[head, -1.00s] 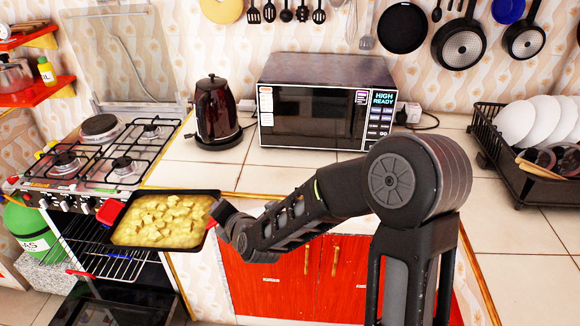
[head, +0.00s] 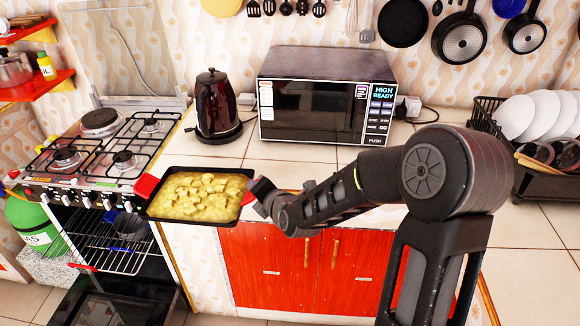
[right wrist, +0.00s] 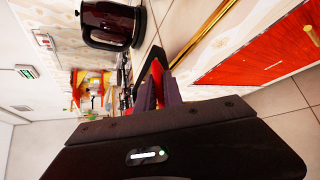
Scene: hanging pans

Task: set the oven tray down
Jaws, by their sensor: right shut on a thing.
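The oven tray (head: 190,220) is dark and rectangular, with chunky yellow food in it and a red grip at each end. It is held roughly level in front of the counter edge, between the stove and the red cabinet. My right gripper (head: 254,194) is shut on the tray's right red grip. In the right wrist view, my gripper's fingers (right wrist: 160,92) close around the red grip (right wrist: 153,72); most of the tray is hidden there. My left gripper is not in view.
The tiled counter (head: 285,172) is clear in front of the microwave (head: 310,110). A dark kettle (head: 216,108) stands to its left. The stove (head: 110,150) has an open oven with a wire rack (head: 100,250). A dish rack (head: 500,150) is at right.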

